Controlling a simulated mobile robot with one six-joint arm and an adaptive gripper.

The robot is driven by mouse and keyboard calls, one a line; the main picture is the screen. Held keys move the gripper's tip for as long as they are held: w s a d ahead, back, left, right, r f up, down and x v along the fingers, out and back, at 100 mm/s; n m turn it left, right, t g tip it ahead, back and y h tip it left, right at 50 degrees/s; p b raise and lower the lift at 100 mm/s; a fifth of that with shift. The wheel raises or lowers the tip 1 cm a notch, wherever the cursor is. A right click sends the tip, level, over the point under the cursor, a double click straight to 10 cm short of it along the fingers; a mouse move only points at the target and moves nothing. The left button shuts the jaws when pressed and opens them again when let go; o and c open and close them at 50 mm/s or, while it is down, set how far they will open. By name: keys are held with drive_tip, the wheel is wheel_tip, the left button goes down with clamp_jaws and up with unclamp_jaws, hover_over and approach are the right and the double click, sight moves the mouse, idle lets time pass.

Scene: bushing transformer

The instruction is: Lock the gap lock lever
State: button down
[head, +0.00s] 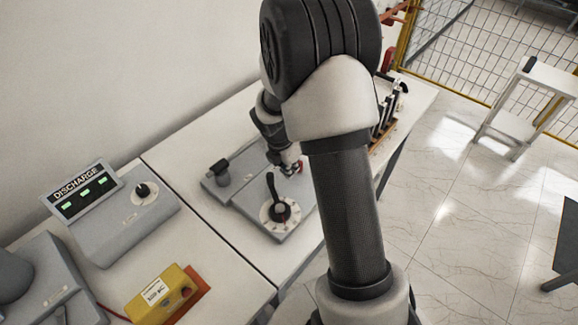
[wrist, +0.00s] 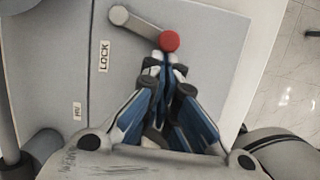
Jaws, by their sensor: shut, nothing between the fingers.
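The gap lock lever (wrist: 142,27) is a grey arm with a red ball knob (wrist: 169,41) at its right end, mounted on a grey panel beside a LOCK label (wrist: 104,56). In the wrist view my gripper (wrist: 169,58) is shut and empty, with its fingertips right at the near side of the red knob; I cannot tell whether they touch. In the head view my gripper (head: 290,170) is low over the grey control box (head: 245,222), with a bit of the red knob (head: 299,167) showing beside it. My arm hides the rest of the lever there.
A black-handled rotary dial (head: 280,212) stands on the box close to my gripper. A grey DISCHARGE box (head: 120,225) and a yellow box (head: 160,291) are on the left. A rack of dark upright parts (head: 388,115) stands behind my arm. An HV label (wrist: 77,111) marks the panel's left.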

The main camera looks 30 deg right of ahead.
drive_tip(key=shift+s+d+r+n+t+p, duration=0.2)
drive_tip(key=shift+d+n+p, duration=0.35)
drive_tip(key=shift+p, duration=0.55)
drive_tip(key=shift+s+d+r+n+t+p, duration=0.1)
drive_tip(key=shift+s+d+n+p, duration=0.15)
drive_tip(key=shift+n+p, duration=0.65)
drive_tip(key=shift+d+f+n+p, duration=0.1)
drive_tip(key=shift+d+n+p, duration=0.5)
drive_tip(key=shift+p, duration=0.65)
drive_tip(key=shift+d+f+p, duration=0.15)
drive_tip(key=shift+d+p, duration=0.6)
drive_tip(key=shift+p, duration=0.25)
drive_tip(key=shift+w+d+f, duration=0.1)
